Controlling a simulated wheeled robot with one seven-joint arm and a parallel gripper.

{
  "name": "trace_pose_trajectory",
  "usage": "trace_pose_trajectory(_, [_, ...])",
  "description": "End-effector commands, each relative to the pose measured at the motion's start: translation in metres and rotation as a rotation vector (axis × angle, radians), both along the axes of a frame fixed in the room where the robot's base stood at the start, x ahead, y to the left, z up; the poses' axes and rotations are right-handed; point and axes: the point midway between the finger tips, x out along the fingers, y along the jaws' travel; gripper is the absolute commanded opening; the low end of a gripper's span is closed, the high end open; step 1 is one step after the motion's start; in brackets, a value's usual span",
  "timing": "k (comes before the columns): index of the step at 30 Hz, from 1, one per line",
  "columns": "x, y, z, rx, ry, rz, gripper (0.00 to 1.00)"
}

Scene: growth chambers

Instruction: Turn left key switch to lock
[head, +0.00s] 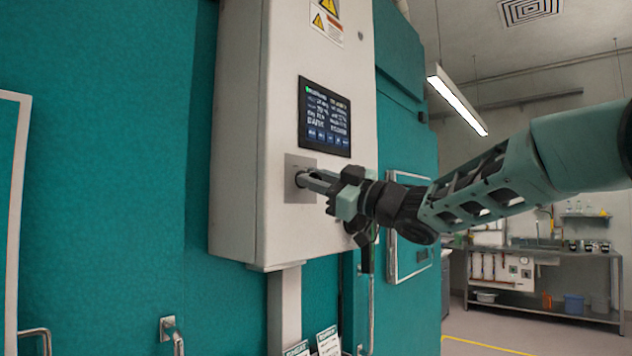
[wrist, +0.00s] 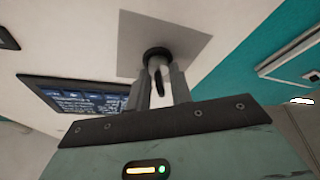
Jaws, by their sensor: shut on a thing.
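The key switch (head: 301,179) sits on a square metal plate (head: 293,163) on the front of a pale control box (head: 290,220), below a display. In the wrist view the switch shows as a dark round collar (wrist: 157,55) with a dark key (wrist: 158,82) standing out of it. My gripper (head: 312,181) is at the switch, its fingers pointing at the plate. In the wrist view its two grey fingers (wrist: 161,88) stand on either side of the key and are shut on it. The fingers hide part of the key. I cannot read any position marks around the switch.
A dark display (head: 325,117) is on the box just above the switch; it also shows in the wrist view (wrist: 75,95). Warning labels (head: 327,20) are higher up. Teal chamber walls (head: 120,150) stand behind the box. A metal bench (head: 545,268) stands far right.

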Motion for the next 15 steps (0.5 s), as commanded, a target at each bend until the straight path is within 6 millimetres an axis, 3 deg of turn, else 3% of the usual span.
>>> trace_pose_trajectory(8, [0.0001, -0.0002, 0.0001, 0.000, -0.001, 0.000, 0.00])
trace_pose_trajectory(9, [0.0001, -0.0002, 0.0001, 0.000, -0.001, 0.000, 0.28])
trace_pose_trajectory(15, [0.0000, -0.0001, 0.0001, 0.000, 0.000, 0.000, 0.28])
